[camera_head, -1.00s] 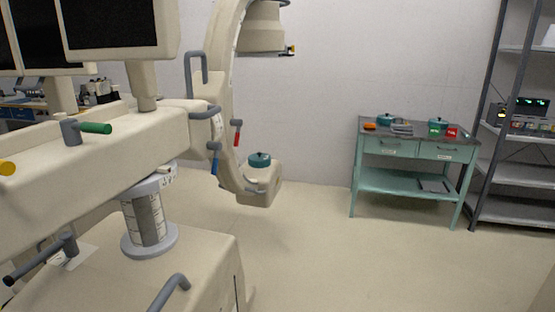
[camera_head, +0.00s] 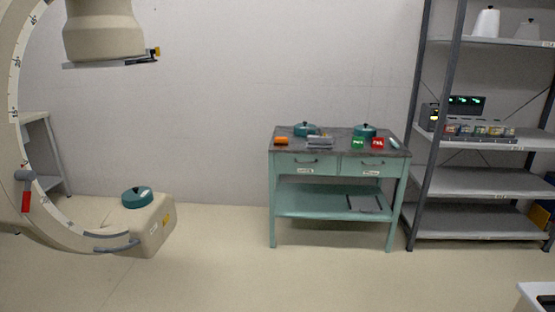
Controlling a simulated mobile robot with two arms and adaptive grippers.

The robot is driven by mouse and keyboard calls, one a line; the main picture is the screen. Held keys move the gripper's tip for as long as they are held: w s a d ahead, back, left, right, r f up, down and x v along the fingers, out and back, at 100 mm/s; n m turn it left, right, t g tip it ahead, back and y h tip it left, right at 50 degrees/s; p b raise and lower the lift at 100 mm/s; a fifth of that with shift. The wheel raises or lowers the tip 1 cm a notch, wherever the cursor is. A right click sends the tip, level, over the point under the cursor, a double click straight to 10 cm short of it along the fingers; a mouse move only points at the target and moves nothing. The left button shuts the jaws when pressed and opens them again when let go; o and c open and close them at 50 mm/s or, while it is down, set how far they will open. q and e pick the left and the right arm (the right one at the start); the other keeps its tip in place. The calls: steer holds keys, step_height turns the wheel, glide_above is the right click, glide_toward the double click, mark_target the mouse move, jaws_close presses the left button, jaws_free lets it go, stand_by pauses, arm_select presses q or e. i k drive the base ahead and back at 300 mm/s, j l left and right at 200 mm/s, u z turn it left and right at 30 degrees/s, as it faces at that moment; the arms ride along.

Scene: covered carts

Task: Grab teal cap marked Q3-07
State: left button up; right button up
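Three teal caps with dark knobs show in the head view. One teal cap (camera_head: 138,197) sits on the beige lower block of the C-shaped machine at the left. A second teal cap (camera_head: 305,129) and a third teal cap (camera_head: 365,131) sit on top of the teal cart (camera_head: 330,203) against the wall. Any marking on the caps is too small to read, so I cannot tell which is Q3-07. Neither of my grippers is in view.
The C-shaped machine (camera_head: 20,160) stands at the left. A grey shelf rack (camera_head: 470,185) stands right of the cart. An orange item (camera_head: 281,141), a green block (camera_head: 357,142) and a red block (camera_head: 377,143) lie on the cart top. The floor before the cart is clear.

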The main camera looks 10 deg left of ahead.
mark_target(137, 197)
steer(key=i+u, duration=0.25)
steer(key=i, duration=0.35)
steer(key=i+l+u, duration=0.1)
steer(key=i+u, duration=0.15)
steer(key=i, duration=0.35)
steer(key=i+l+u, duration=0.25)
steer(key=i, duration=0.35)
